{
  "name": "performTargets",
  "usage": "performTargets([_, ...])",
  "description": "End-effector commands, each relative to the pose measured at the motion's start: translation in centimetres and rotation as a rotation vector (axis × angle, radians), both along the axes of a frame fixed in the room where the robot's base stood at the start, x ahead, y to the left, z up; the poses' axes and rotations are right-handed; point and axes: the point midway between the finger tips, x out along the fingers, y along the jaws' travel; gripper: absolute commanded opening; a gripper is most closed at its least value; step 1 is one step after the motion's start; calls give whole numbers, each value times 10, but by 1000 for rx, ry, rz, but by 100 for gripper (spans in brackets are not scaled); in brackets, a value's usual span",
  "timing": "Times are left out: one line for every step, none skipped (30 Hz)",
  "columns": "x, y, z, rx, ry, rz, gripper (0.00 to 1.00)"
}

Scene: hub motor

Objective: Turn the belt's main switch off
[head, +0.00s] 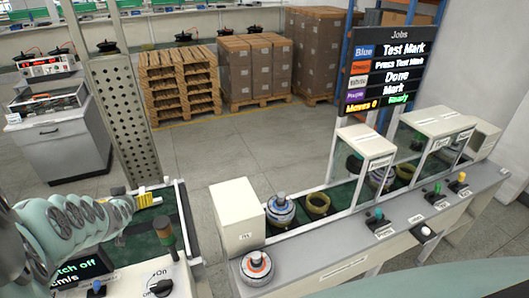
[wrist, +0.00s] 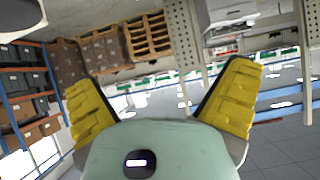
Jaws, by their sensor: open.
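A black rotary switch (head: 159,287) sits on a white panel marked "On" at the bottom of the head view. The switch does not show in the wrist view.
A blue button (head: 96,289) is left of the switch. A white box (head: 237,215) and hub motors (head: 281,210) are on the bench to the right. A perforated column (head: 126,118) rises behind my arm.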

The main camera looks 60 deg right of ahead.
Motion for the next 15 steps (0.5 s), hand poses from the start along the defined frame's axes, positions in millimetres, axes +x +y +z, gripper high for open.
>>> performTargets([5, 3, 6, -17, -23, 18, 100])
performTargets([7, 4, 9, -25, -36, 26, 100])
performTargets([9, 5, 12, -35, -49, 37, 100])
performTargets([11, 7, 14, -42, -58, 44, 100])
performTargets([12, 8, 15, -47, -65, 50, 100])
performTargets([13, 9, 17, -53, -73, 56, 100])
performTargets([14, 10, 18, -57, -79, 61, 100])
performTargets([15, 10, 19, -61, -83, 64, 100])
performTargets([16, 11, 20, -65, -89, 68, 100])
performTargets([16, 12, 20, -66, -92, 71, 100])
performTargets([17, 12, 21, -68, -94, 72, 100])
performTargets([17, 12, 21, -70, -97, 74, 100])
performTargets([17, 12, 22, -70, -98, 75, 100])
performTargets([17, 12, 22, -70, -99, 75, 100])
performTargets([18, 12, 22, -70, -99, 75, 100])
